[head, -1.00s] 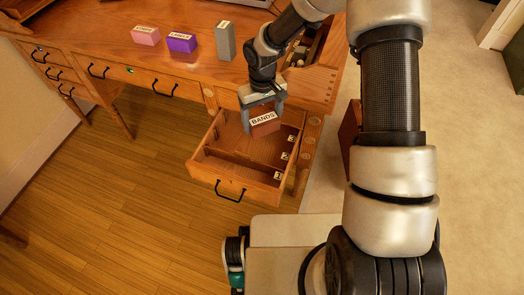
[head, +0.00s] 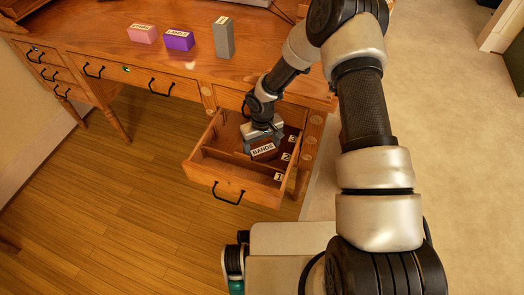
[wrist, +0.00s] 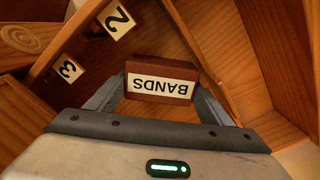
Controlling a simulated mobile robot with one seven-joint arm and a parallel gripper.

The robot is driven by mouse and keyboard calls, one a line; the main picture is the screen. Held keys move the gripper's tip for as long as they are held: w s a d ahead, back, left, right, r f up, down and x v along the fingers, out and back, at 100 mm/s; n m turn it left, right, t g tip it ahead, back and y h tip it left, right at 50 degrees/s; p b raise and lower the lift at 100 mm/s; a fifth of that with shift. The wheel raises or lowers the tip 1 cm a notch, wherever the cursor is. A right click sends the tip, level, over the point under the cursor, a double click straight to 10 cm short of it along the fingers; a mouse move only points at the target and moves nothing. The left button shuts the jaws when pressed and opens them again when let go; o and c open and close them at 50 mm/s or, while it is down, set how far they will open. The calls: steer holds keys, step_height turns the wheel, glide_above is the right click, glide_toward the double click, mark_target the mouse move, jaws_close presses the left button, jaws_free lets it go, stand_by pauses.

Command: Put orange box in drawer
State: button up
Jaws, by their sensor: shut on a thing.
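The orange box (head: 262,152), labelled BANDS, looks reddish-brown here. My gripper (head: 261,144) is shut on it, one finger on each side, and points down. In the wrist view the box (wrist: 163,68) sits between the two fingers (wrist: 160,92) with its label upside down. The open drawer (head: 212,178) is pulled out from the desk and has inner dividers and tags 1, 2 and 3. The box is low over or inside the drawer, near tag 2. Whether it touches the drawer floor is hidden.
A pink box (head: 142,34), a purple box (head: 179,40) and a tall grey box (head: 223,38) stand on the desk top (head: 95,40). The drawer's walls and dividers surround the held box closely. Wooden floor lies open to the left.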

mark_target(262, 148)
steer(key=shift+r, duration=0.1)
steer(key=o, duration=0.8)
steer(key=shift+f, duration=0.2)
steer(key=shift+o, duration=0.2)
steer(key=shift+r, duration=0.1)
step_height(262, 148, up, 12)
steer(key=p, duration=0.3)
steer(key=shift+r, duration=0.15)
